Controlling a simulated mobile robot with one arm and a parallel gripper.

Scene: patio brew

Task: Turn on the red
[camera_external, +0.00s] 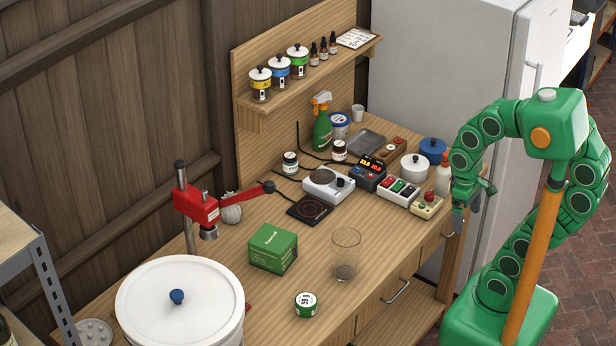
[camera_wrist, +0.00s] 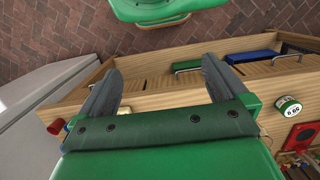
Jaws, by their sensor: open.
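A white switch box (camera_external: 400,192) with red and green rocker switches sits near the right edge of the wooden bench. Its red switch (camera_external: 388,181) is small, and I cannot tell its position. A small beige box (camera_external: 426,206) with a red button stands just right of it. My gripper (camera_external: 473,197) hangs at the bench's right edge, to the right of both boxes, open and apart from them. In the wrist view my gripper (camera_wrist: 160,66) has its fingers spread with nothing between them. The switch box is not clearly visible there.
A bottle (camera_external: 443,173) with an orange-red cap stands close to my gripper. A dark device with a lit display (camera_external: 370,172) and a hot plate (camera_external: 328,186) stand left of the switches. A glass (camera_external: 345,255), green box (camera_external: 273,249) and red lever press (camera_external: 197,206) are farther left.

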